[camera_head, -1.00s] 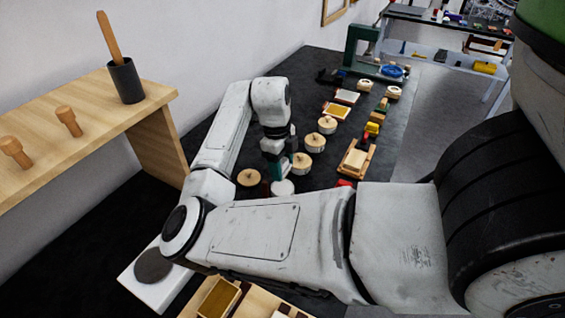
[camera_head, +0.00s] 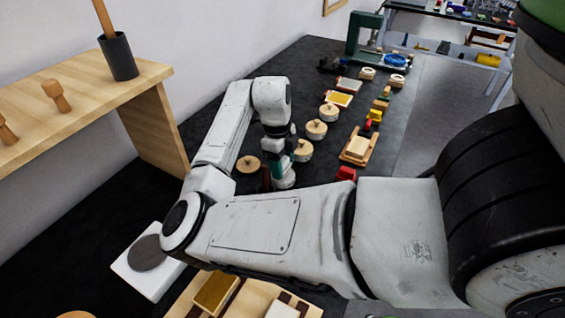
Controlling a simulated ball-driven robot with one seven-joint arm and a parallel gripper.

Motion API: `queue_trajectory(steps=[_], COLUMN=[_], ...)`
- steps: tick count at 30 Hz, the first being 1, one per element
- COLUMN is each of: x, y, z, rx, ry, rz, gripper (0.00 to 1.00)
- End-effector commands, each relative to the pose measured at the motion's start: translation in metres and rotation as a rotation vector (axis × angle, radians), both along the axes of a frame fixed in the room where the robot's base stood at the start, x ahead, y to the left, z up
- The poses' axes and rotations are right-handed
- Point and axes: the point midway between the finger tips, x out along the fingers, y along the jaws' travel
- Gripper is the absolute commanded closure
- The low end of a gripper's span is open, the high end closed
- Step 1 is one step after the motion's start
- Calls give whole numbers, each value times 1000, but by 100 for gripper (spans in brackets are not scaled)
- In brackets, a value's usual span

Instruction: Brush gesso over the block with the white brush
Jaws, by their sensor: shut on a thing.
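My gripper (camera_head: 281,163) is small in the head view, beyond my bent forearm, pointing down at a white-topped round pot (camera_head: 285,181). It is shut on a narrow thing that I cannot clearly make out. Its tip is over or at the pot; I cannot tell whether it dips inside. A cream block (camera_head: 358,146) lies on a wooden tray (camera_head: 347,158) to the right of the gripper. I cannot pick out the white brush for certain.
A loose wooden lid (camera_head: 248,163) lies left of the pot. Lidded pots (camera_head: 316,128) stand in a row behind. A red object (camera_head: 346,173) sits near my forearm. A wooden shelf (camera_head: 150,120) holds a dark cup (camera_head: 119,58). A white slab (camera_head: 135,278) lies front left.

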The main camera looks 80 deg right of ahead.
Motion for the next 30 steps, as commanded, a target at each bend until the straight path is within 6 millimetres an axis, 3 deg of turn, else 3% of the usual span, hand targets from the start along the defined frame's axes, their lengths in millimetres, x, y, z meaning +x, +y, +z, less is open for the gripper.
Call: queue_trajectory(steps=[30], x=[0], y=[0], z=[-8], rx=[0], ry=[0], rz=[0], gripper=[68])
